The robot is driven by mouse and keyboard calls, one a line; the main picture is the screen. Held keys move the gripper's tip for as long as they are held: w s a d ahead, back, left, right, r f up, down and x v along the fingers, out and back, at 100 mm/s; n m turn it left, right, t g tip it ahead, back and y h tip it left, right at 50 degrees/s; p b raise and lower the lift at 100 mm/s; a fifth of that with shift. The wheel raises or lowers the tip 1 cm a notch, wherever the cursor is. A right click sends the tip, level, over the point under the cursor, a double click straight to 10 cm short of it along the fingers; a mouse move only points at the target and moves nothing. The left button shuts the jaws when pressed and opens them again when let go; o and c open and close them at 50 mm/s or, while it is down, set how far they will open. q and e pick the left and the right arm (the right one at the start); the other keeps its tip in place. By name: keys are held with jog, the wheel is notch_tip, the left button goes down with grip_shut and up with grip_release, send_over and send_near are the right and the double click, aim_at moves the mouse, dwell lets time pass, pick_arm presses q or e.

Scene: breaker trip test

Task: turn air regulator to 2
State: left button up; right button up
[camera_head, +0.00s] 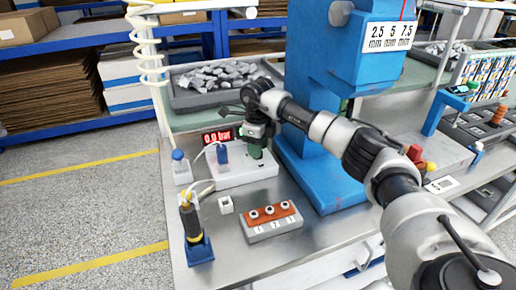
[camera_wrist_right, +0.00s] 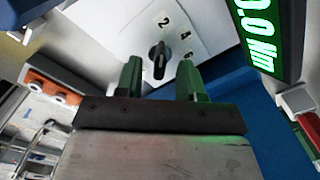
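The air regulator is a white box (camera_head: 240,175) on the steel bench, below a red display (camera_head: 217,136) reading 0.0 bar. In the right wrist view its black knob (camera_wrist_right: 157,60) stands on a white face marked 2, 4 and a partly hidden number. The knob's pointer looks roughly upright in that view, not in line with the 2. My right gripper (camera_head: 257,146) is over the box's right part and hides the knob in the head view. Its two green fingers (camera_wrist_right: 159,72) are open, one on each side of the knob, apparently not touching it. My left gripper is out of view.
A blue press column (camera_head: 305,150) stands close right of the gripper. A blue connector (camera_head: 222,154) with a hose sits on the box's left. A green Nm display (camera_wrist_right: 262,35) is nearby.

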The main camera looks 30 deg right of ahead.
notch_tip(320, 180, up, 7)
jog(key=shift+f, duration=0.1)
dwell(0.7)
